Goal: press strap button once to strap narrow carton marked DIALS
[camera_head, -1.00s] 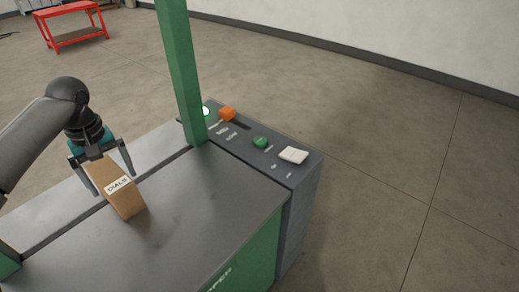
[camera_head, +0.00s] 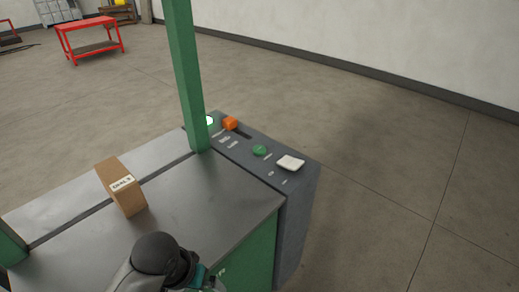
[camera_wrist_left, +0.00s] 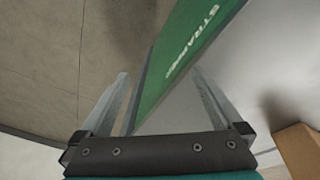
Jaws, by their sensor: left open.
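The narrow brown carton (camera_head: 126,196) with a white DIALS label stands on the grey strapper table (camera_head: 205,205), across the seam. Part of a brown carton also shows at the right edge of the left wrist view (camera_wrist_left: 298,150). The control panel (camera_head: 250,138) carries a green round button (camera_head: 260,150), a white rectangular pad (camera_head: 290,163), an orange part (camera_head: 230,123) and a lit green lamp (camera_head: 209,121). Its labels are too small to read. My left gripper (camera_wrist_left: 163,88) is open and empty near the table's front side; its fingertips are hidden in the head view. My right gripper is not in view.
A green post (camera_head: 184,75) rises between the table and the panel's far end. The green side panel lettered STRAPPER (camera_wrist_left: 190,55) lies beyond my left fingers. A red cart (camera_head: 92,38) stands far back. The floor right of the panel is clear.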

